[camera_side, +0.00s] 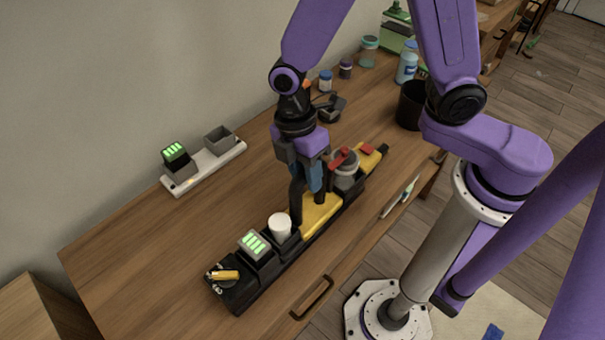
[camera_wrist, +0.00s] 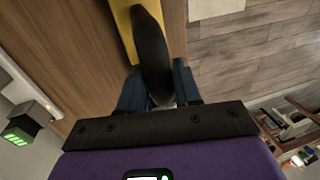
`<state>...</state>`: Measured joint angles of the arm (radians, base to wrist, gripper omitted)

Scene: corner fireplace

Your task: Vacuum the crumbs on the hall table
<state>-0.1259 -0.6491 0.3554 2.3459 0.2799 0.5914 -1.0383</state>
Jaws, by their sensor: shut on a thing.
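A yellow-and-black tool (camera_side: 320,212), which looks like a handheld vacuum, lies along a long black holder (camera_side: 240,295) on the wooden table (camera_side: 130,260). A grey canister with red parts (camera_side: 345,168) stands at its far end. My gripper (camera_side: 308,182) points down over the tool, its blue fingers shut on the black handle (camera_side: 296,200). In the wrist view, the handle (camera_wrist: 152,50) runs between my fingers (camera_wrist: 157,85), with a yellow part (camera_wrist: 122,30) beside it. I cannot make out any crumbs.
A battery with green lights (camera_side: 256,245), a white cup (camera_side: 280,227) and a small yellow item (camera_side: 225,275) sit in the holder. A white charger (camera_side: 215,165) lies behind left. A black bin (camera_side: 411,104) and several jars stand at the back. The table's left part is clear.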

